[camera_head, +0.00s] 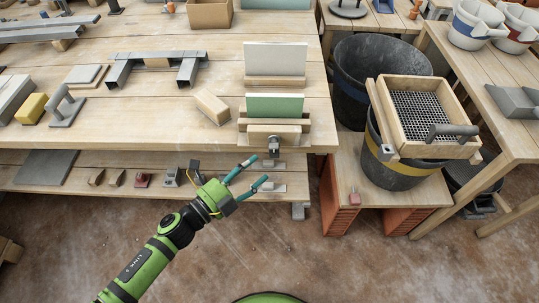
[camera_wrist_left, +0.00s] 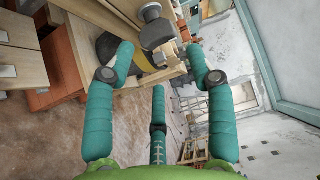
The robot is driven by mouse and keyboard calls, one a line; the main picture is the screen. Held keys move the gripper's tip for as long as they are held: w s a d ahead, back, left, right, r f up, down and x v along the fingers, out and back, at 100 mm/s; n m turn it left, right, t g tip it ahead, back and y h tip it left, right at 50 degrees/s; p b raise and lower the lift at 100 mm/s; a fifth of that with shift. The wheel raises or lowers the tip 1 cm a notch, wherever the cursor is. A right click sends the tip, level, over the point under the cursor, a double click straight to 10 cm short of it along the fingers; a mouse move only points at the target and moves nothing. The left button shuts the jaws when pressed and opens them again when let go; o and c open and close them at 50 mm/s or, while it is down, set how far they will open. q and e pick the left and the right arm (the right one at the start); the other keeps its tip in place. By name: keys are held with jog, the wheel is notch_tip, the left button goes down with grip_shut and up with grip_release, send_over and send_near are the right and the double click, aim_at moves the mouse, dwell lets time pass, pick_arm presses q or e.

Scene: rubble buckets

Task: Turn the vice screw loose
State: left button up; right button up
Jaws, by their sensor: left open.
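The wooden vice (camera_head: 273,135) is at the front edge of the bench, with a green board (camera_head: 274,104) standing in its jaws. Its grey metal screw end (camera_head: 273,147) sticks out toward me below the front jaw. In the left wrist view a grey screw head (camera_wrist_left: 155,30) shows beyond the fingertips, near the top. My left gripper (camera_head: 258,171) is open and empty, in front of and slightly below the screw; in the left wrist view its teal fingers (camera_wrist_left: 160,58) are spread wide, apart from the screw. My right gripper is not in view.
A wood block (camera_head: 211,106) and metal channel pieces (camera_head: 156,62) lie on the bench. Small tools sit on the lower shelf (camera_head: 122,160). Black buckets (camera_head: 405,174), one with a wood-framed sieve (camera_head: 389,100), stand at right. The floor in front is clear.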

aim_at(271, 155)
pick_arm(q)
jog(key=p+x, duration=0.1)
jog(key=x, duration=0.6)
jog(key=shift+w, duration=0.1)
jog(key=shift+c, duration=0.4)
jog(key=c, duration=0.8)
